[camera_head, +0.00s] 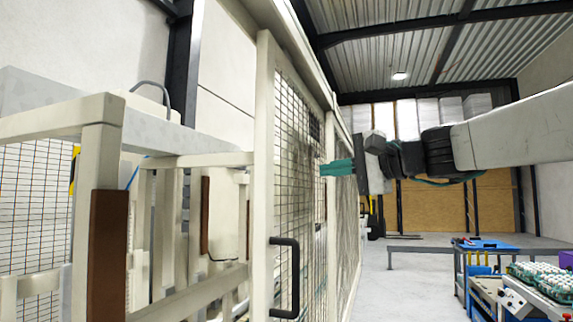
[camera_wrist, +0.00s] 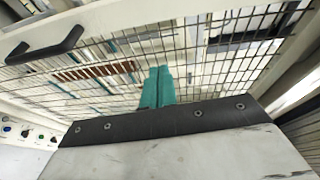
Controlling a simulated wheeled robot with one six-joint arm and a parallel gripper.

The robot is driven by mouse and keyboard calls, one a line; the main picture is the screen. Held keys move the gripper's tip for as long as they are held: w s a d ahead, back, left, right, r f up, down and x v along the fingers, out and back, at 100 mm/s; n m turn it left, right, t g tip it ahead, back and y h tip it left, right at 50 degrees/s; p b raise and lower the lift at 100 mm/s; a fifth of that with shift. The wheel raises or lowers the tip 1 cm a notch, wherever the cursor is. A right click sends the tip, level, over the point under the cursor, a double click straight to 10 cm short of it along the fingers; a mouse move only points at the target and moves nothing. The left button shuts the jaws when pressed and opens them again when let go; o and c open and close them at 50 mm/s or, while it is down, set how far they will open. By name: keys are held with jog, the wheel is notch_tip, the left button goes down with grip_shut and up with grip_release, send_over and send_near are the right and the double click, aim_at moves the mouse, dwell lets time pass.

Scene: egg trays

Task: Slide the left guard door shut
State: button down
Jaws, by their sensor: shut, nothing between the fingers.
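The left guard door is a cream frame with dark wire mesh, and its near upright (camera_head: 264,150) stands left of centre in the head view. Its black bar handle (camera_head: 285,278) is low on that upright. The handle also shows at the upper left of the wrist view (camera_wrist: 45,46). My gripper (camera_head: 326,169) has teal fingers, shut and empty, pointing left toward the mesh fence, above and beyond the handle. In the wrist view, the shut fingers (camera_wrist: 158,87) are in front of the mesh, right of the handle. I cannot tell whether they touch it.
A cream machine frame with a brown panel (camera_head: 108,250) stands at the left, with an open gap before the door upright. Trays of eggs (camera_head: 545,278) sit on a blue-framed bench at the lower right. A grey table (camera_head: 420,244) stands farther back. The floor between is clear.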

aim_at(280, 164)
jog(key=shift+m+t+y, duration=0.3)
jog(key=x, duration=0.3)
jog(key=r+x, duration=0.1)
jog(key=x, duration=0.3)
jog(key=r+x, duration=0.1)
jog(key=x, duration=0.2)
jog(key=shift+w+d+r, duration=0.1)
jog(key=shift+w+d, duration=0.1)
jog(key=shift+w, duration=0.3)
jog(key=shift+s+a, duration=0.4)
jog(key=shift+s, duration=0.5)
jog(key=shift+s+a, duration=0.4)
jog(key=shift+s, duration=0.45)
